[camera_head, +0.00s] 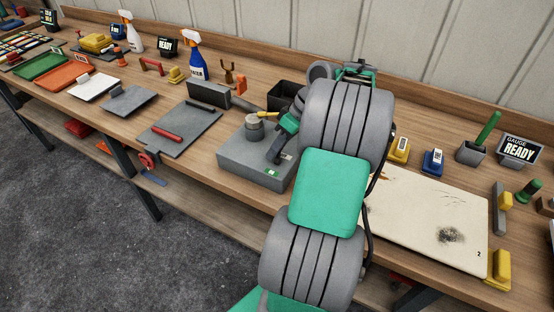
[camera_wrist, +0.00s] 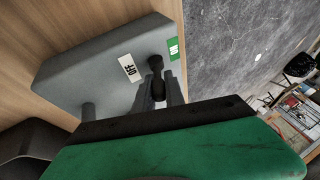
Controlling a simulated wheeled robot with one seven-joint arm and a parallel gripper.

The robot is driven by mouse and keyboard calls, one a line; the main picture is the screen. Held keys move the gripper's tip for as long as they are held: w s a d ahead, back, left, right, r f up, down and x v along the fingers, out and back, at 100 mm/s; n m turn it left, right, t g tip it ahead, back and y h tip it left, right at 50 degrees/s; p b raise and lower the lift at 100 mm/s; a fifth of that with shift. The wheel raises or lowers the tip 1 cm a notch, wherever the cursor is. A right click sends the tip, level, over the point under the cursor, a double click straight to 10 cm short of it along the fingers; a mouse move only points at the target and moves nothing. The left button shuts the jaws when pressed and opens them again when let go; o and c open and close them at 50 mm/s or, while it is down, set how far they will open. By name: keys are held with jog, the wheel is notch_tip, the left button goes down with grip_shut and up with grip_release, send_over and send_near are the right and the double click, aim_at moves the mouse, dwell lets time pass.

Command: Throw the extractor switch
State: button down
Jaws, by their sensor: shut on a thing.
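The extractor switch is a grey box (camera_head: 240,172) on the bench, beside my arm. In the wrist view the box (camera_wrist: 85,75) carries a white OFF label (camera_wrist: 128,69) and a green label (camera_wrist: 174,49). A dark, round-topped lever (camera_wrist: 156,64) stands between the labels, nearer the green one in the picture. My gripper (camera_wrist: 161,90) is shut on the lever, with its knob showing beyond the fingertips. In the head view my gripper (camera_head: 277,152) is at the box's right side and the lever is hidden there.
A dark bin (camera_head: 287,96) stands behind. A grey plate with a red handle (camera_head: 180,131) lies left. A pale board (camera_head: 430,220) lies right of my arm. Bare bench shows left of the box.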

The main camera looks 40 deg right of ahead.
aim_at(271, 166)
jog(key=h+b, duration=0.1)
jog(key=b, duration=0.2)
jog(key=f+t+h+b, duration=0.1)
jog(key=b, duration=0.3)
jog(key=a+h+b, duration=0.1)
jog(key=b, duration=0.3)
jog(key=shift+s+f+n, duration=0.2)
jog(key=shift+f+n, duration=0.05)
jog(key=shift+n, duration=0.15)
jog(key=h+b, duration=0.1)
jog(key=b, duration=0.4)
jog(key=a+t+h+b, duration=0.1)
jog(key=h+b, duration=0.1)
jog(key=b, duration=0.4)
jog(key=h+b, duration=0.1)
jog(key=b, duration=0.5)
jog(key=shift+s+a+n+t+h, duration=0.2)
jog(key=shift+a+n+t+h, duration=0.1)
jog(key=shift+n+t, duration=0.1)
jog(key=b, duration=0.2)
jog(key=h+b, duration=0.1)
jog(key=b, duration=0.1)
jog(key=shift+s+r, duration=0.1)
jog(key=shift+r, duration=0.15)
jog(key=shift+a+r+t+b, duration=0.1)
jog(key=shift+t+b, duration=0.2)
jog(key=shift+b, duration=0.3)
jog(key=shift+r, duration=0.2)
jog(key=c, duration=1.7)
grip_release()
